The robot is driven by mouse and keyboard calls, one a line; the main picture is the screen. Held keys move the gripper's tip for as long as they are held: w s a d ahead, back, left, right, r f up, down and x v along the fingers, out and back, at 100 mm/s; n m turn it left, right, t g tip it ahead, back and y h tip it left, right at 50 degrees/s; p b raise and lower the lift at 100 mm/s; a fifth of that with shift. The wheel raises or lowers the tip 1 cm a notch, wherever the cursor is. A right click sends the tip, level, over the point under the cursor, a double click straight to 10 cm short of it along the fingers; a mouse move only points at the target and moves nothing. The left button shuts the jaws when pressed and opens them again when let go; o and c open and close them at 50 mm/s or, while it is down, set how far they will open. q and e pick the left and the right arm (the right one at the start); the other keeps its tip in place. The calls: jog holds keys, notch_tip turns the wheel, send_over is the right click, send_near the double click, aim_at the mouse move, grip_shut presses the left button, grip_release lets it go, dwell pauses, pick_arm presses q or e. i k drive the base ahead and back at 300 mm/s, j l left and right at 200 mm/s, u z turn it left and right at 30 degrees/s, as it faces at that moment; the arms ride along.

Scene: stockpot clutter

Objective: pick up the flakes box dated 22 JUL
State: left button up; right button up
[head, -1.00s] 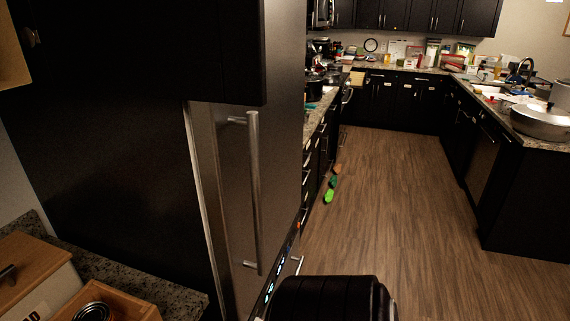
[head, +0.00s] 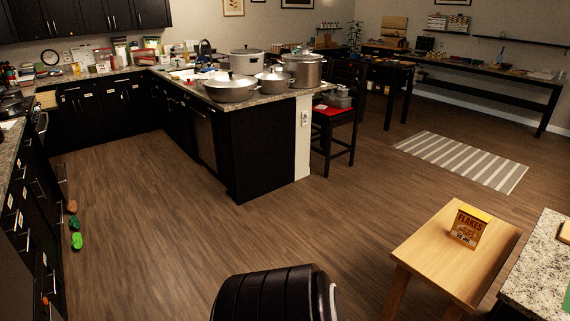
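A yellow-orange flakes box (head: 467,228) stands upright on a small light wooden table (head: 430,262) at the lower right of the head view. "FLAKES" shows on its front in dark letters. A short line of print runs near its bottom, too small to read surely as a date. No other flakes box can be made out. Neither of my grippers is in view.
A peninsula with pots (head: 230,88), a dark chair with a red seat (head: 335,115) and a striped rug (head: 462,160) are farther back. A granite counter (head: 540,262) stands right of the small table.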

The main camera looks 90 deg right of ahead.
aim_at(469, 226)
jog(key=z, duration=4.1)
jog(key=i+j+z, duration=0.75)
jog(key=j, duration=0.2)
jog(key=i+j+z, duration=0.25)
jog(key=j, duration=0.15)
jog(key=k+l, duration=0.05)
jog(key=k, duration=0.05)
